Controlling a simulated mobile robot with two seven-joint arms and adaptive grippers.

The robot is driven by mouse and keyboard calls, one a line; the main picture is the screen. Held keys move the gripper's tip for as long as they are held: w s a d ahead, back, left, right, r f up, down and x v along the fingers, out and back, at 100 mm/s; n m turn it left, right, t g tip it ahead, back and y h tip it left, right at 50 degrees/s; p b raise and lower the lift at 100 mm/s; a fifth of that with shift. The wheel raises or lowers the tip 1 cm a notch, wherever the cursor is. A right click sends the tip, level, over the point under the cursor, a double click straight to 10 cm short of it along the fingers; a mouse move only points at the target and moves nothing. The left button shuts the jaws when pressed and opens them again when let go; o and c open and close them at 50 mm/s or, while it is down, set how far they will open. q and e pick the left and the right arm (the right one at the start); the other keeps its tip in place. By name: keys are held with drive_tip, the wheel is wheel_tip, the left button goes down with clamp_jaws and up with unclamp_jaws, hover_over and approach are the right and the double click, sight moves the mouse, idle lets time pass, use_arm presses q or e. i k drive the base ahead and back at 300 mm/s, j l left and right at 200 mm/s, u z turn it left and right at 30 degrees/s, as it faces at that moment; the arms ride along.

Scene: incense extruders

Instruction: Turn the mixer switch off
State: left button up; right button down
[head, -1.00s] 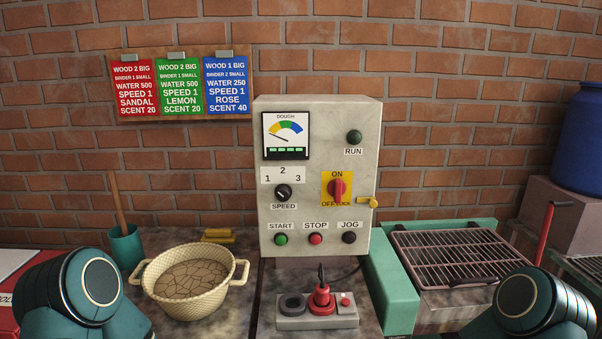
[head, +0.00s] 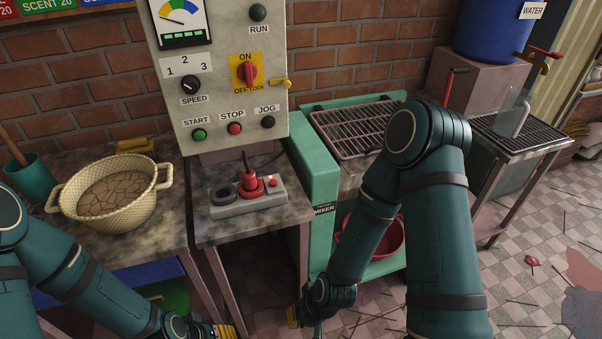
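The grey control box (head: 217,115) stands against the brick wall. Its red rotary switch (head: 247,73) sits on a yellow plate marked ON above and OFF LOCK below; the handle is upright, towards ON. A brass hasp (head: 279,84) sticks out beside it. The green machine labelled MIXER (head: 323,209) is right of the box. My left gripper (head: 222,331) shows only partly at the bottom edge, low and left of centre. My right gripper (head: 305,318) hangs low before the table, far below the switch. Neither gripper is near the switch, and their finger opening cannot be made out.
A red bowl (head: 385,238) sits under the grille (head: 350,128). Space before the switch is clear.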

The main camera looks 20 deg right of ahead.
sight(246, 71)
drive_tip(key=j+z, duration=0.2)
drive_tip(key=z, duration=0.15)
drive_tip(key=j+z, duration=0.35)
drive_tip(key=k+z, duration=0.1)
drive_tip(key=z, duration=0.25)
